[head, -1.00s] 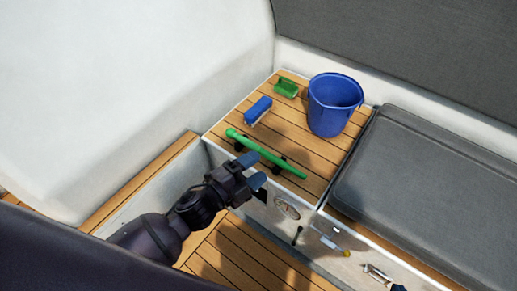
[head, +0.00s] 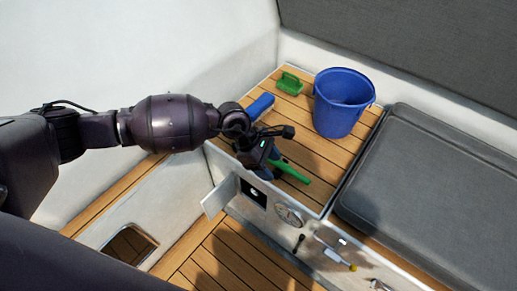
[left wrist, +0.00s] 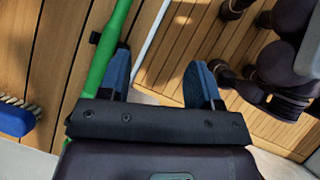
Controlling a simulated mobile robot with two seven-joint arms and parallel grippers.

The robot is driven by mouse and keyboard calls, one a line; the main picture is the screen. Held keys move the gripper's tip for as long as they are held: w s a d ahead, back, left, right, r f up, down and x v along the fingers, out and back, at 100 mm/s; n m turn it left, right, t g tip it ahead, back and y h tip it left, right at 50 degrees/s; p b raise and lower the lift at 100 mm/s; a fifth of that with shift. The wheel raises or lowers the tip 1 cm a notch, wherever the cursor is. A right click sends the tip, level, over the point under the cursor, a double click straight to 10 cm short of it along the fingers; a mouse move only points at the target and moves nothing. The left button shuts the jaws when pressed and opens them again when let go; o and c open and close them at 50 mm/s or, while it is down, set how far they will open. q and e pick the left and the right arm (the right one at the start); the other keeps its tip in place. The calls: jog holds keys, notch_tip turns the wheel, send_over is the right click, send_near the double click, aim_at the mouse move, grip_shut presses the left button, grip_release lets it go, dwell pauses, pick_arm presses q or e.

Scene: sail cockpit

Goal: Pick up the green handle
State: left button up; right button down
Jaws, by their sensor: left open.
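The green handle (head: 293,172) is a long thin bar lying on the slatted wooden bench top near its front edge. In the head view my left gripper (head: 265,168) and forearm hide its left part. My left gripper is open, with blue fingers pointing down at the bench's front edge. In the left wrist view the green handle (left wrist: 106,48) runs along the outer side of the left finger, not between the fingers (left wrist: 160,82). I cannot tell whether that finger touches it. The space between the fingers shows the bench edge and floor. My right gripper is not seen.
A grey cushion (head: 430,180) lies to the right. A small white flap (head: 220,196) sticks out from the bench front, beside a gauge (head: 289,214).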

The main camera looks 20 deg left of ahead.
pick_arm(q)
jog(key=w+a+m+t+y+b, duration=0.1)
jog(key=w+a+m+t+y, duration=0.1)
jog(key=w+a+m+y, duration=0.55)
jog(key=w+f+n, duration=0.1)
jog(key=w+a+f+n+h+b, duration=0.1)
jog(key=f, duration=0.1)
jog(key=w+a+f+n+b, duration=0.1)
jog(key=f+n, duration=0.1)
jog(key=shift+a+h, duration=0.15)
jog(key=shift+h, duration=0.1)
jog(key=shift+f, duration=0.55)
jog(key=f, duration=0.1)
jog(key=f+b, duration=0.1)
jog(key=f, duration=0.1)
jog(key=shift+w+d+f+b, duration=0.2)
jog(key=shift+w+f+b, duration=0.15)
jog(key=shift+b, duration=0.05)
jog(key=shift+w+f, duration=0.1)
jog(key=shift+f, duration=0.05)
jog(key=shift+r, duration=0.25)
grip_shut()
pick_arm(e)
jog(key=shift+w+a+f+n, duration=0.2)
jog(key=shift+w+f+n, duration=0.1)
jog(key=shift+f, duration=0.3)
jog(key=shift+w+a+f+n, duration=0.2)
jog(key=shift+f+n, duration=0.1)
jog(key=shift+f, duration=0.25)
